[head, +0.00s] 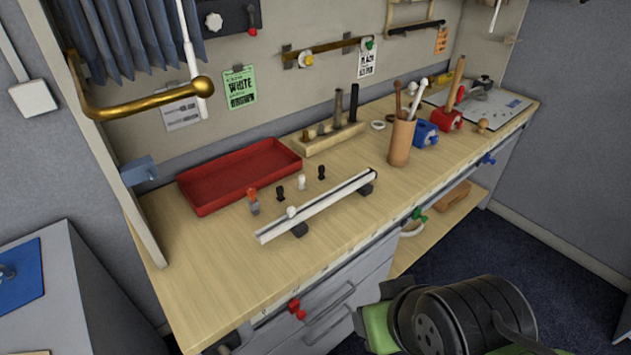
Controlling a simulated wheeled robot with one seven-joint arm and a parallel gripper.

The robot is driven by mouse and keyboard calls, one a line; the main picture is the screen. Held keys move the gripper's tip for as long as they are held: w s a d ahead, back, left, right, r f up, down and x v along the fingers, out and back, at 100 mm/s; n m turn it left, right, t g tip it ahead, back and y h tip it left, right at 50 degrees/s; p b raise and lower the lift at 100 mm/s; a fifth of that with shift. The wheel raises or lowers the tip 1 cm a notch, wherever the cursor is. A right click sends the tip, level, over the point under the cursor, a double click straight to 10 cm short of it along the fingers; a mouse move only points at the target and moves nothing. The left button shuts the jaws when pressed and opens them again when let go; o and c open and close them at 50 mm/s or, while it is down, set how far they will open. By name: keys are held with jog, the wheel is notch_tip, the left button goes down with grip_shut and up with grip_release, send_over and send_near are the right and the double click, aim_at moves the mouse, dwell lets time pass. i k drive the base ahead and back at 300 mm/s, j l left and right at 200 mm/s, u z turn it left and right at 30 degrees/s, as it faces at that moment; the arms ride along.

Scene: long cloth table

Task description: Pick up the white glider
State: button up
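A small white glider (302,182) stands on the wooden bench top, behind the white rail and in front of the red tray. A black glider (280,194) stands to its left and another black one (321,173) to its right. An orange-red piece with a grey base (254,200) stands further left. A white rounded piece (291,212) also shows at the near rail's back edge; I cannot tell if it is a glider. My arm shows at the lower right, off the bench, but my gripper's fingers are not in view.
The white rail (275,233) lies slantwise on dark supports. The red tray (197,208) is behind left. A wooden block with upright rods (318,142) and a brown cup with sticks (401,143) stand further right. The bench top's front left is clear.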

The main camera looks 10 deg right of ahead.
aim_at(302, 179)
jog(key=i+l+u, duration=0.2)
jog(key=u, duration=0.2)
jog(key=i+l+u, duration=0.15)
jog(key=l+u, duration=0.3)
jog(key=i+l+u, duration=0.1)
jog(key=l+u, duration=0.75)
jog(key=i+l, duration=0.05)
